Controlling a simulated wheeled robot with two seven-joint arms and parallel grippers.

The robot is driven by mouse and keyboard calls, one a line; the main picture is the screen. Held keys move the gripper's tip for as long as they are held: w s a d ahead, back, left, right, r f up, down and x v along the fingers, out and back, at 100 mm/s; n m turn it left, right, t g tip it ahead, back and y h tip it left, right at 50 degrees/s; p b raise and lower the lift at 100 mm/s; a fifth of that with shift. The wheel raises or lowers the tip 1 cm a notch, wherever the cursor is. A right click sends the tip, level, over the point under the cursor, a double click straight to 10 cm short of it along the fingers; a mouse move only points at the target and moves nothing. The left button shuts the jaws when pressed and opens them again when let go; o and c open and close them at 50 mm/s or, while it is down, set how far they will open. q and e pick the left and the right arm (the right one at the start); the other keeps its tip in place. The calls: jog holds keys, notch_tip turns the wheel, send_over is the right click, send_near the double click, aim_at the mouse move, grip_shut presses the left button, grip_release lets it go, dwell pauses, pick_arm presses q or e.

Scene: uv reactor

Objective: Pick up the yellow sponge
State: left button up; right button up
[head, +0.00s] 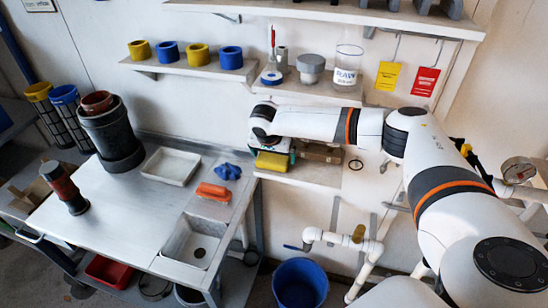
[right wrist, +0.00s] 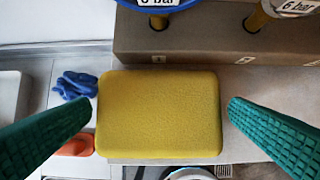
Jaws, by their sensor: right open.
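The yellow sponge (head: 272,161) lies on the small low shelf against the wall in the head view. In the right wrist view the sponge (right wrist: 160,118) fills the middle, a rounded yellow block. My right gripper (right wrist: 163,105) is open, with one green ridged finger on each side of the sponge. A gap shows between each fingertip and the sponge's sides. In the head view my right wrist hangs over the sponge and hides most of the gripper. My left gripper is not in view.
A brown block (right wrist: 215,38) with gauges on it stands right behind the sponge. Blue gloves (head: 227,171) and an orange item (head: 213,192) lie on the bench to the left. A shelf (head: 310,90) with a beaker (head: 346,68) is above.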

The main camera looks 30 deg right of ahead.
aim_at(273, 161)
jog(key=shift+w+d+f, duration=0.15)
jog(key=shift+f, duration=0.55)
jog(key=c, duration=0.7)
jog(key=shift+r, duration=0.1)
jog(key=shift+r+b, duration=0.15)
jog(key=shift+b, duration=0.2)
jog(key=v, duration=0.2)
jog(key=b+v, duration=0.1)
jog(key=v, duration=0.1)
jog(key=d+b+v, duration=0.1)
jog(key=v, duration=0.1)
jog(key=shift+w+a+r, duration=0.1)
jog(key=shift+w+r, duration=0.25)
jog(key=shift+r, duration=0.1)
jog(key=s+a+b, duration=0.1)
jog(key=s+a, duration=0.3)
jog(key=s+a+b, duration=0.1)
jog(key=s+a, duration=0.3)
jog(key=a, duration=0.1)
jog(key=s+a+b, duration=0.1)
jog(key=s+a, duration=0.3)
jog(key=a, duration=0.1)
jog(key=shift+s+a+r, duration=0.1)
jog(key=shift+a, duration=0.05)
